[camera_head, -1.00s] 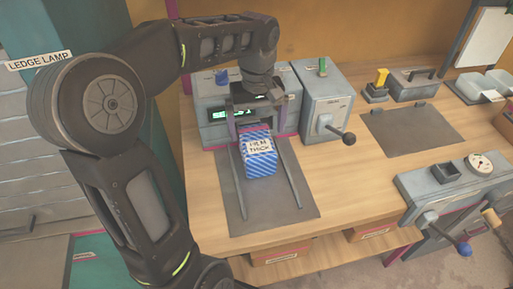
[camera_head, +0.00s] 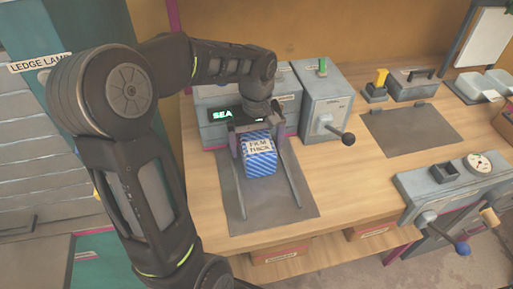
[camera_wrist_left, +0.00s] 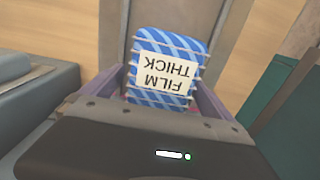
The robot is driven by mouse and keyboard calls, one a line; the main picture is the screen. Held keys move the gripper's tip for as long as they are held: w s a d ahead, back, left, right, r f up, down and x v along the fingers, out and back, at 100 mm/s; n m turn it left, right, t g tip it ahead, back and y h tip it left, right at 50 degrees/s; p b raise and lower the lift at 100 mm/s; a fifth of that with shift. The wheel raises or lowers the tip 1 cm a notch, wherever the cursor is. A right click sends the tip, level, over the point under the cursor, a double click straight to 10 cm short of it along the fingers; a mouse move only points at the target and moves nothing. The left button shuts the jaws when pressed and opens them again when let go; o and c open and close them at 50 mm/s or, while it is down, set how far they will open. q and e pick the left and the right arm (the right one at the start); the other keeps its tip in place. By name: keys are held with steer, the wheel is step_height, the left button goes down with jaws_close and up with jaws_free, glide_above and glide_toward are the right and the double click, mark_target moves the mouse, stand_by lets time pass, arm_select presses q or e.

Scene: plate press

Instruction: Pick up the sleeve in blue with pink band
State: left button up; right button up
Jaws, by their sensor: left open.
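The blue sleeve (camera_head: 260,160) has diagonal pale stripes and a white label reading FILM THICK. It sits on a dark grey plate (camera_head: 240,212) between two thin rails. In the left wrist view the sleeve (camera_wrist_left: 168,45) lies ahead of the gripper, its label upside down. My left gripper (camera_head: 257,138) is open at the sleeve's far end, one finger on each side. In the left wrist view the open left gripper (camera_wrist_left: 166,95) straddles the sleeve's near end. I cannot tell whether the fingers touch it. The pink band is mostly hidden. My right gripper is out of view.
A grey machine with a lit green display (camera_head: 222,115) stands close behind the gripper. A lever box (camera_head: 326,105) with a black knob (camera_head: 348,139) stands to the right. A gauge unit (camera_head: 450,185) is at the front right.

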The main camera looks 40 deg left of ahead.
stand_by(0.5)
arm_select(q)
steer(key=c, duration=1.7)
steer(key=shift+d+r, duration=0.1)
steer(key=shift+r, duration=0.05)
steer(key=shift+c, duration=0.2)
steer(key=shift+s+d+r, duration=0.3)
steer(key=shift+d+r, duration=0.05)
steer(key=shift+r, duration=0.1)
steer(key=s+d+r+b, duration=0.1)
steer(key=s+d+r, duration=0.6)
steer(key=d, duration=0.3)
steer(key=shift+s+b, duration=0.4)
steer(key=shift+s, duration=0.2)
